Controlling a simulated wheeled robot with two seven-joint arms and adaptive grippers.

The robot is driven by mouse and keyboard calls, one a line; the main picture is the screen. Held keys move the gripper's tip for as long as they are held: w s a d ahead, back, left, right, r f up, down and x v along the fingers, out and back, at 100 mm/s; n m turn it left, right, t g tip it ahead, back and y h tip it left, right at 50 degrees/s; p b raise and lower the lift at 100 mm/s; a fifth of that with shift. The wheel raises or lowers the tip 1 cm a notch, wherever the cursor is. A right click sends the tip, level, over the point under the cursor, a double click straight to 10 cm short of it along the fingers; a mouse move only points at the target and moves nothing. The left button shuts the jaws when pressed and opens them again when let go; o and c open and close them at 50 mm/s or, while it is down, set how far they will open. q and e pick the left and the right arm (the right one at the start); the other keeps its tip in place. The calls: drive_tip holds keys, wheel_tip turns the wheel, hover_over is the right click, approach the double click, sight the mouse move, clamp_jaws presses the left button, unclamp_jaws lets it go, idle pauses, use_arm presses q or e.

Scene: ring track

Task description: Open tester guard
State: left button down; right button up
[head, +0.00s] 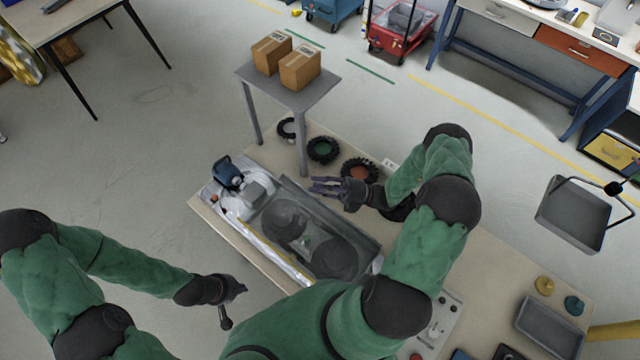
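The tester (243,189) lies on the bench in the middle of the view, with a blue motor at its far left end. Its guard (345,232) looks like a see-through, dark-framed cover over two dark round rollers, and it appears closed. My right gripper (318,186) is above the guard's far edge, pointing left, with its fingers apart and nothing between them. I cannot tell whether it touches the guard. My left gripper (234,306) is off the bench's near left edge, apart from the tester, with its fingers spread and empty.
Several black tyre rings, including one with a green centre (323,150), lie behind the tester. A grey stand (297,95) holds two cardboard boxes (300,68). A control panel (440,325) and a grey tray (550,328) are to the right. Floor left of the bench is clear.

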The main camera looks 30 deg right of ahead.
clamp_jaws()
drive_tip(key=shift+o, duration=2.1)
unclamp_jaws()
drive_tip(key=v, duration=1.2)
